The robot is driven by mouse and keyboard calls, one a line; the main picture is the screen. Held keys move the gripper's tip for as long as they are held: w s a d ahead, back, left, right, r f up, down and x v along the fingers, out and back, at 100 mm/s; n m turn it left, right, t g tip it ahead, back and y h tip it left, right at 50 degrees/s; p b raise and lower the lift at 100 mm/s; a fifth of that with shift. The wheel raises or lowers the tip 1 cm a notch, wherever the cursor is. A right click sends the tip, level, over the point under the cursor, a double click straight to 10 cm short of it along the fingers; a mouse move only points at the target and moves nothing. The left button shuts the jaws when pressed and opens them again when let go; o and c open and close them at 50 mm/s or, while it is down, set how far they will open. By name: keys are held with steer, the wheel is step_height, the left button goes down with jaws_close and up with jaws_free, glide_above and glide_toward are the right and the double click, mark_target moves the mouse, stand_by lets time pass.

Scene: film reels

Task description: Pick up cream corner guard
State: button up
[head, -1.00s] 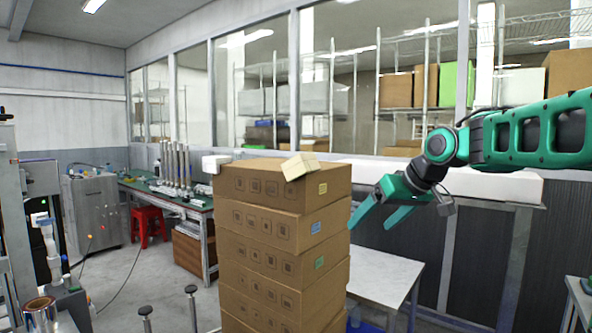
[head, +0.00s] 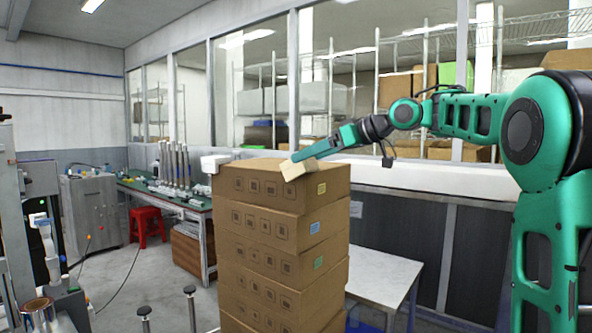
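The cream corner guard (head: 294,170) sits on the top front edge of the uppermost cardboard box (head: 250,180), right of its middle. My gripper (head: 298,157) reaches in from the right, with its green fingertips at the guard's upper side. The fingers overlap in this view and cover part of the guard's top, so I cannot tell whether they are open or shut, or whether they touch it.
The box tops a tall stack of cardboard boxes (head: 262,262). A white table (head: 384,277) stands to the right behind the stack, and a green-topped bench (head: 170,197) to the left.

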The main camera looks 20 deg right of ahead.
mark_target(291, 171)
steer(key=shift+x, duration=2.6)
steer(key=shift+w+d+r, duration=0.1)
steer(key=shift+w+d, duration=0.05)
steer(key=c, duration=1.2)
steer(key=shift+r, duration=0.1)
